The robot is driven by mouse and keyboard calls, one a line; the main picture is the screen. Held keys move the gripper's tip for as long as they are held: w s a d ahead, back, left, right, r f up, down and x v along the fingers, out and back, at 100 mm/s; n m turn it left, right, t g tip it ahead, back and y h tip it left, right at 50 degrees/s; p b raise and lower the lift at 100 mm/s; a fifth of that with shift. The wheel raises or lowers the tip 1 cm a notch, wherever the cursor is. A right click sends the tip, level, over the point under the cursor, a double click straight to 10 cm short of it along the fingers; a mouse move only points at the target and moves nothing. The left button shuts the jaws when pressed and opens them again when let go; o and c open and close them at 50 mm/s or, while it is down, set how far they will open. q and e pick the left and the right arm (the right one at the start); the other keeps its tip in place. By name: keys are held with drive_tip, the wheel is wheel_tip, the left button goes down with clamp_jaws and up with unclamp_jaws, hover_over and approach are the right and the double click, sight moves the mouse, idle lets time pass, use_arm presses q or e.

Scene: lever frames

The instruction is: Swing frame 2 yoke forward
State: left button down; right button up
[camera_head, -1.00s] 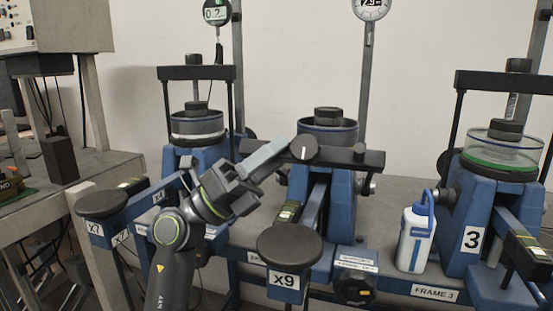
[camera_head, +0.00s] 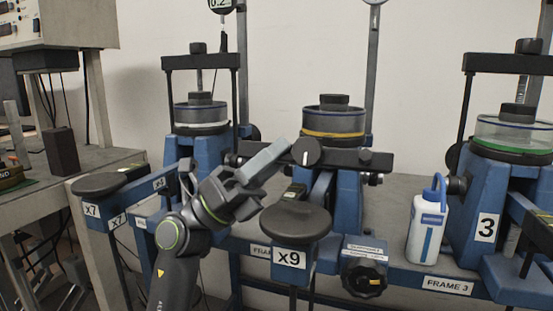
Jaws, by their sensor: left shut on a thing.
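The frame 2 yoke is the dark crossbar (camera_head: 349,158) in front of the middle blue frame (camera_head: 346,207). It sits low, forward of and below the top of the round cell (camera_head: 333,122), whose yellow ring shows. My left gripper (camera_head: 277,155) reaches in from lower left. It is shut on the crossbar near the round knob (camera_head: 307,152); the exact contact is partly hidden by the fingers. My right gripper is not in view.
A round x9 weight hanger (camera_head: 295,222) stands close below the gripper, and an x7 hanger (camera_head: 98,185) at left. A white bottle (camera_head: 427,232) stands by frame 3 (camera_head: 484,205). Frames 1 and 3 have upright yokes, such as the left crossbar (camera_head: 201,62).

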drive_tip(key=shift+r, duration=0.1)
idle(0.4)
use_arm(q)
drive_tip(key=c, duration=1)
unclamp_jaws()
drive_tip(key=shift+a+f, duration=0.1)
drive_tip(key=shift+f, duration=0.05)
drive_tip(key=shift+a+f, duration=0.25)
drive_tip(key=shift+b+v, duration=0.6)
drive_tip(key=shift+v, duration=5)
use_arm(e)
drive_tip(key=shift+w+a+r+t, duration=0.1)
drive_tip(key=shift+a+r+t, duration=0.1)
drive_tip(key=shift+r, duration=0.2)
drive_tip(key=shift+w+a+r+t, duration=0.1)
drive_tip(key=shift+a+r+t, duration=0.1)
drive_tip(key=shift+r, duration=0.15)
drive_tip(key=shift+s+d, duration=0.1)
